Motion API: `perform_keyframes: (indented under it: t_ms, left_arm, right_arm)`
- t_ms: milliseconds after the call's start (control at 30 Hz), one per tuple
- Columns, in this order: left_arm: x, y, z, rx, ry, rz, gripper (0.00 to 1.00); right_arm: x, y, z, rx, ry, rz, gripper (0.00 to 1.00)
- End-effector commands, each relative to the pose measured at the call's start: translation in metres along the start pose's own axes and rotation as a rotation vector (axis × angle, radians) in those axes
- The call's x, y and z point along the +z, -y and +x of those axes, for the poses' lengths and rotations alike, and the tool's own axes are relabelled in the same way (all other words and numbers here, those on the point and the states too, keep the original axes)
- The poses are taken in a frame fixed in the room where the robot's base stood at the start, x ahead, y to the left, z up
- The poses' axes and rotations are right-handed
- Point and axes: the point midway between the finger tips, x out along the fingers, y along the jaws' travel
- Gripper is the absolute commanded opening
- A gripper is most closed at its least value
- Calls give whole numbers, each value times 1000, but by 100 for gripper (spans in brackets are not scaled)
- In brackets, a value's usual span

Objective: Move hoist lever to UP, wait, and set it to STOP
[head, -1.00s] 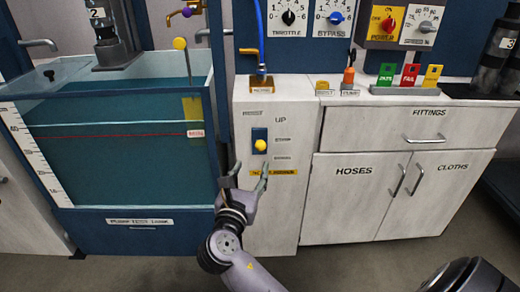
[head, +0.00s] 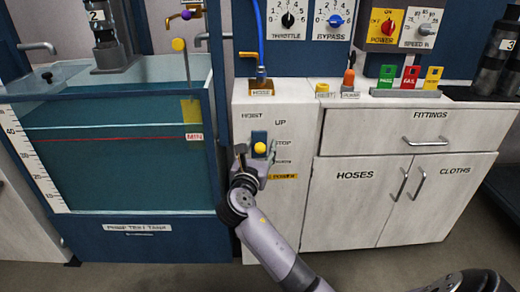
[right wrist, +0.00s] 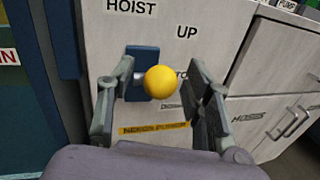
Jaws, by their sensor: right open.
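The hoist lever has a yellow ball knob (head: 260,148) on a blue plate (head: 259,136), set in the white panel (head: 280,105) labelled HOIST, with UP above and STOP and a lower label at its right. My right gripper (head: 255,155) is in front of the lever, its fingers around the knob's height. In the right wrist view the knob (right wrist: 161,79) shows between the two open fingers (right wrist: 160,95), with a gap on both sides. It looks near the STOP label, which it partly hides. My left gripper is not in view.
A water tank (head: 115,165) with a red line and a MIN label stands at the left. A cabinet (head: 380,195) marked HOSES and CLOTHS is at the right.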

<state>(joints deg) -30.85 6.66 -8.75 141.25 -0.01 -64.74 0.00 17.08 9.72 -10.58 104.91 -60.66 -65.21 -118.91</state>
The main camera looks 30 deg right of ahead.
Motion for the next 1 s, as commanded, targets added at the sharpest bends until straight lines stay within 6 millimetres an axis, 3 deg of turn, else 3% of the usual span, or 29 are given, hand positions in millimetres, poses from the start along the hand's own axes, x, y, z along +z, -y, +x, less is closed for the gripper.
perform_keyframes:
  t_ms: [700, 1000]
  left_arm:
    - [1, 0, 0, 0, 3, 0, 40]
    - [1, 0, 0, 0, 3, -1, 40]
  right_arm:
    - [0, 0, 0, 0, 1, 0, 1]
    - [0, 0, 0, 0, 0, 0, 0]
